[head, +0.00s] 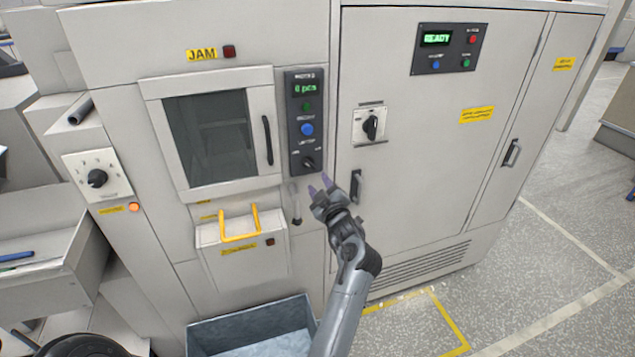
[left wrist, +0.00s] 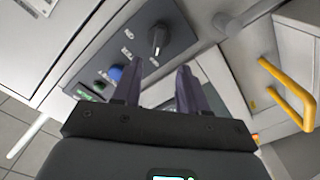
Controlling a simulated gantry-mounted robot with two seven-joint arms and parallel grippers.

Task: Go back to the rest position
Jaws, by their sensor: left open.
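My left gripper (head: 320,186) reaches up from the bottom middle of the head view. It is open with nothing between its purple-grey fingers. In that view its fingertips appear just below the dark control panel (head: 294,131) and left of a black cabinet door handle (head: 356,186). In the left wrist view the two fingers (left wrist: 159,80) stand apart, with the panel's rotary knob (left wrist: 157,38) and blue button (left wrist: 115,72) beyond them. I cannot tell the exact gap to the panel; no contact is clear. My right gripper does not show.
A drawer box with a yellow handle (head: 239,224) juts out left of the gripper. A blue-grey bin (head: 202,335) stands below it. A windowed door (head: 267,140) is shut above. A rotary switch (head: 371,125) is on the cabinet. Open floor (head: 560,270) lies to the right.

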